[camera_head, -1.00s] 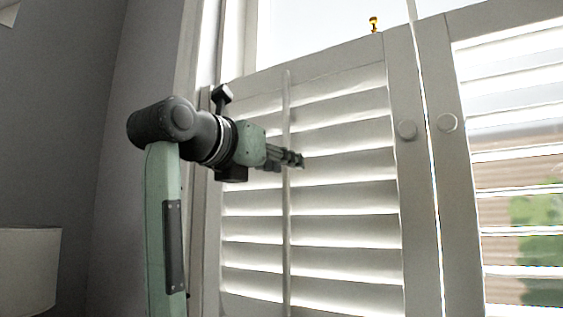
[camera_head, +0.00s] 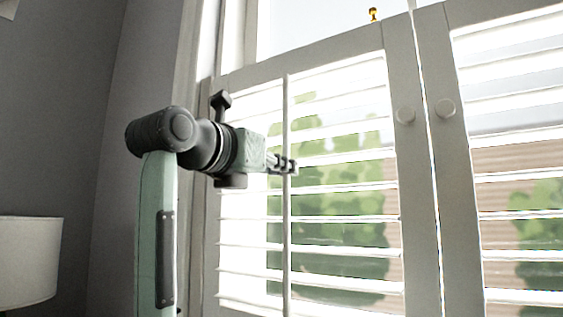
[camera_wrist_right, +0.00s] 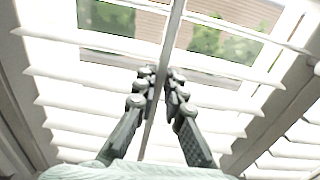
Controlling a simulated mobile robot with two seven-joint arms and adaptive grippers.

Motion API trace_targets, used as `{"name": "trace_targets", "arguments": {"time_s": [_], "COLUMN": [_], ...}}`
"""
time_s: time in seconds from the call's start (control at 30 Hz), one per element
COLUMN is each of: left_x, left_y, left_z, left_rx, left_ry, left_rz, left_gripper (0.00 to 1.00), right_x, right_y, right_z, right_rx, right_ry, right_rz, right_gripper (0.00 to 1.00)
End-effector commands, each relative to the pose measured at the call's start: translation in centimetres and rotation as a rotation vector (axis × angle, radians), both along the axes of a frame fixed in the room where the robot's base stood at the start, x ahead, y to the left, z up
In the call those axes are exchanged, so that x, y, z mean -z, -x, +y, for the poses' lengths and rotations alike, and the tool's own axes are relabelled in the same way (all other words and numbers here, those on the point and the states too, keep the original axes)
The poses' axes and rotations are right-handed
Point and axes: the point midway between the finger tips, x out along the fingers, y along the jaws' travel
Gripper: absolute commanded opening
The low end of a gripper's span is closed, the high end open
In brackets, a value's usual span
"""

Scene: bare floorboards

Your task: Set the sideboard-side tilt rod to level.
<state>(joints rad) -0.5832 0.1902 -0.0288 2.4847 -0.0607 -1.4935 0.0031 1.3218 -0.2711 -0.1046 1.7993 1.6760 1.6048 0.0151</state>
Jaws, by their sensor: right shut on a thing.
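The white tilt rod (camera_head: 287,230) runs upright down the front of the left shutter panel (camera_head: 340,190). My right gripper (camera_head: 290,165) is at the rod, and its fingers are shut on it. In the right wrist view the rod (camera_wrist_right: 172,40) passes between the two dark fingers of the gripper (camera_wrist_right: 161,82). The slats (camera_head: 345,218) of this panel lie about level, with wide gaps that show greenery and brick outside. My left gripper is not in view.
A second shutter panel (camera_head: 510,170) stands at the right, with its slats also open. A small yellow object (camera_head: 373,14) is above the left panel. A white lampshade (camera_head: 28,262) stands at the lower left.

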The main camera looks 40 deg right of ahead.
Motion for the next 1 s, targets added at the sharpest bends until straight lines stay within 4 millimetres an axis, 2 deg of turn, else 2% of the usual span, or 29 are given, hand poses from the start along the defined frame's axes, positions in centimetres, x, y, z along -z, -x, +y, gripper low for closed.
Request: {"name": "trace_targets", "arguments": {"time_s": [0.23,0.27,0.4,0.77,0.87,1.0], "left_x": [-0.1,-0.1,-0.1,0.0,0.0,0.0], "left_y": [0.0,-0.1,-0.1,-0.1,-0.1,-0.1], "left_z": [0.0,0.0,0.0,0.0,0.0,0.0], "left_rx": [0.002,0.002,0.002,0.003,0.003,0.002], "left_ry": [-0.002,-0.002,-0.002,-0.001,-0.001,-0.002], "left_rz": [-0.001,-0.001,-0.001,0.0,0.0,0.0], "left_gripper": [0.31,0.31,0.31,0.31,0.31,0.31], "right_x": [0.0,0.0,-0.1,-0.1,-0.1,-0.1], "right_y": [0.0,0.0,0.0,0.1,0.5,1.6], "right_z": [0.0,0.0,0.0,0.4,1.6,4.2], "right_rx": [0.0,0.0,0.0,0.0,-0.004,-0.006], "right_ry": [-0.001,-0.001,-0.001,0.0,0.0,0.0], "right_rz": [0.002,0.002,0.001,0.001,0.001,0.001], "right_gripper": [0.0,0.13,0.31,0.31,0.31,0.31]}}
